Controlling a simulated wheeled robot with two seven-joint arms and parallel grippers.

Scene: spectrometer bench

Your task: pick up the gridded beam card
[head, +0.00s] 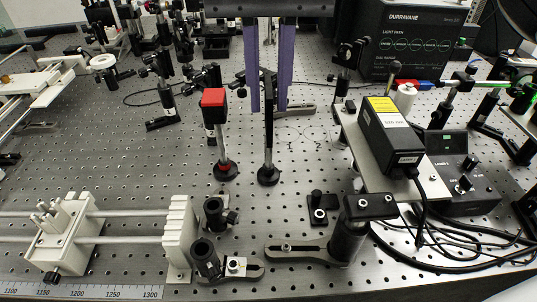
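My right gripper (269,108) comes in from the top centre with two purple fingers pointing down. The fingers are apart, one on each side of a thin black upright piece (268,98) on a post with a round black base (269,175). This piece is seen nearly edge-on and seems to have narrow gaps to both fingers. No grid shows on it from here, so I cannot tell for sure that it is the gridded beam card. My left gripper is not in view.
A red-topped post (213,98) stands close on the left. A black laser box (390,135) with loose cables is at right. A white-carriage rail (130,213) lies front left. Black clamps (345,235) stand in front. Open breadboard (110,165) lies left of the posts.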

